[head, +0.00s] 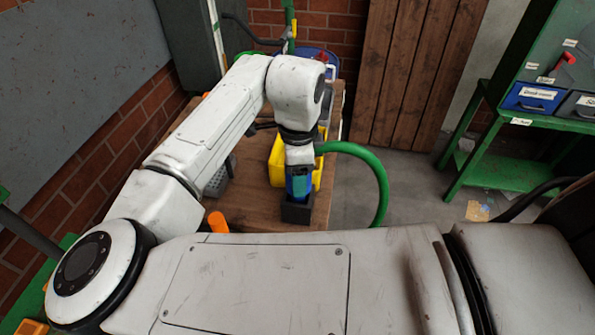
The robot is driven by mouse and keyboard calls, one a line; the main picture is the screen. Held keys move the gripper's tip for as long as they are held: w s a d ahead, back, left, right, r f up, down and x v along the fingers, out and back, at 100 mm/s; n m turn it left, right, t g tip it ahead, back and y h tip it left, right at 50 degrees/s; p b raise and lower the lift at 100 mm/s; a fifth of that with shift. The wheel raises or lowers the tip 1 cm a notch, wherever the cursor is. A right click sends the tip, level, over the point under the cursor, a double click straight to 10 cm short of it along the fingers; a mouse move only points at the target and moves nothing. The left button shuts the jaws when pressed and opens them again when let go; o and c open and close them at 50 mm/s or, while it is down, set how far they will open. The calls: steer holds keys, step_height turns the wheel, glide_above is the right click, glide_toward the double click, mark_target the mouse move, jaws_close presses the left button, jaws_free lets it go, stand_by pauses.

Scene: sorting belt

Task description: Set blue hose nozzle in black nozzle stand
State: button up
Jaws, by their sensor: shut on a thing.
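My gripper (299,172) points down over the wooden table and is shut on the blue hose nozzle (300,187). The nozzle looks roughly upright, and its top is hidden by my gripper. The black nozzle stand (297,212) is a dark square block right below the nozzle. The nozzle's lower end meets or overlaps the stand's top in this view. I cannot tell how deep it sits or whether it touches.
A green hose (379,180) loops off the table's right side. A yellow bin (277,165) stands just behind my gripper. An orange object (217,222) is at the front left, near a grey basket (219,177). A green shelf (481,148) stands at right.

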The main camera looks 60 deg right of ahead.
steer(key=shift+f, duration=0.15)
steer(key=shift+f+b, duration=0.4)
steer(key=shift+f, duration=0.2)
steer(key=shift+f+b, duration=0.3)
steer(key=shift+f, duration=0.3)
stand_by(0.6)
steer(key=o, duration=1)
steer(key=shift+c, duration=0.2)
step_height(320, 180, up, 11)
steer(key=shift+f, duration=0.1)
